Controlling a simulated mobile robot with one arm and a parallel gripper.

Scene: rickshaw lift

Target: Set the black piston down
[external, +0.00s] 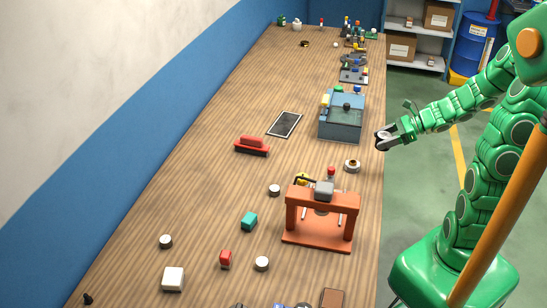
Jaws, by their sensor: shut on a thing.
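My gripper (388,140) is at the end of the green arm, just off the table's right edge. It is shut on a small dark thing with a pale grey part, which looks like the black piston (382,137). The piston is held in the air, apart from the tabletop. Its exact shape and the fingertips are too small to make out fully. The wooden table (225,110) lies to the left of my gripper.
An orange press frame (319,240) is nearer the camera. A red-topped brush-like thing (252,145) and a dark flat plate (285,124) lie mid-table, with bare wood between.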

